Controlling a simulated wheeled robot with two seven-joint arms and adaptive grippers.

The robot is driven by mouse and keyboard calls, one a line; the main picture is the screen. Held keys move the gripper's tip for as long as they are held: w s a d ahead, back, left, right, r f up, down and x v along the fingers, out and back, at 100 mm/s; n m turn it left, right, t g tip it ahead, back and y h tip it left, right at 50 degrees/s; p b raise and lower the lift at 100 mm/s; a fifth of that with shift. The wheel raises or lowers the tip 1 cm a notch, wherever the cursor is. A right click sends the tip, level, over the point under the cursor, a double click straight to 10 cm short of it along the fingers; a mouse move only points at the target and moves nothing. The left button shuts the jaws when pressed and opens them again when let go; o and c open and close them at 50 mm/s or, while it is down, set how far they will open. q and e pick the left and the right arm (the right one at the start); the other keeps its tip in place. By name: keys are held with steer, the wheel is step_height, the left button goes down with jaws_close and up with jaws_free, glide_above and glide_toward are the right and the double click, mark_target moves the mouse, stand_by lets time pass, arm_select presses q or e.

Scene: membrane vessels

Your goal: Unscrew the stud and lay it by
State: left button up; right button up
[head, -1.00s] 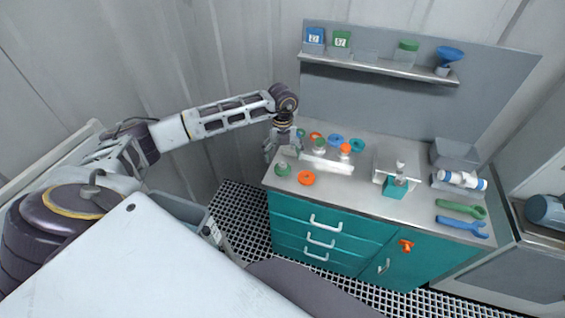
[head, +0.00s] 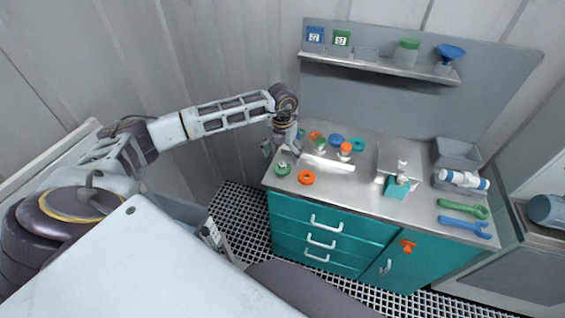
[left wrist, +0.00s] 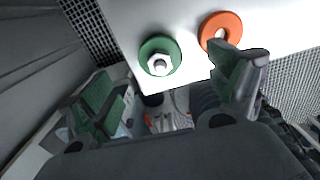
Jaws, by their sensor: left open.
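A green ring-shaped disc (head: 283,169) with a pale hexagonal stud or nut in its middle lies at the left front corner of the bench top. It also shows in the left wrist view, as the green disc (left wrist: 148,49) and the pale hexagonal piece (left wrist: 161,64). I cannot tell whether that piece is the task's stud. My left gripper (head: 283,149) is over the left edge of the bench, near the disc. In the left wrist view its green-padded fingers (left wrist: 166,82) are spread with nothing between them. My right gripper is not in view.
An orange ring (head: 307,177) lies right of the green disc. Behind is a white block (head: 328,163) with parts on it. A teal-based fixture (head: 396,190), green wrench (head: 461,208) and blue wrench (head: 463,226) lie farther right. Bare bench lies between the orange ring and fixture.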

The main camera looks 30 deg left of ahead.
mark_target(282, 165)
arm_select(q)
steer(key=shift+f+b, duration=0.9)
steer(key=shift+f, duration=0.9)
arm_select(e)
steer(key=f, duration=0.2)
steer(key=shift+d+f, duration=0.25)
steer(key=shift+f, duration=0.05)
arm_select(q)
steer(key=c, duration=0.7)
jaws_close()
steer(key=shift+n, duration=0.3)
steer(key=shift+r, duration=0.4)
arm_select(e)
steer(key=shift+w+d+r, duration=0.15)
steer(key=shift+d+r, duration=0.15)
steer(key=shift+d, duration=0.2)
arm_select(q)
steer(key=shift+r, duration=0.1)
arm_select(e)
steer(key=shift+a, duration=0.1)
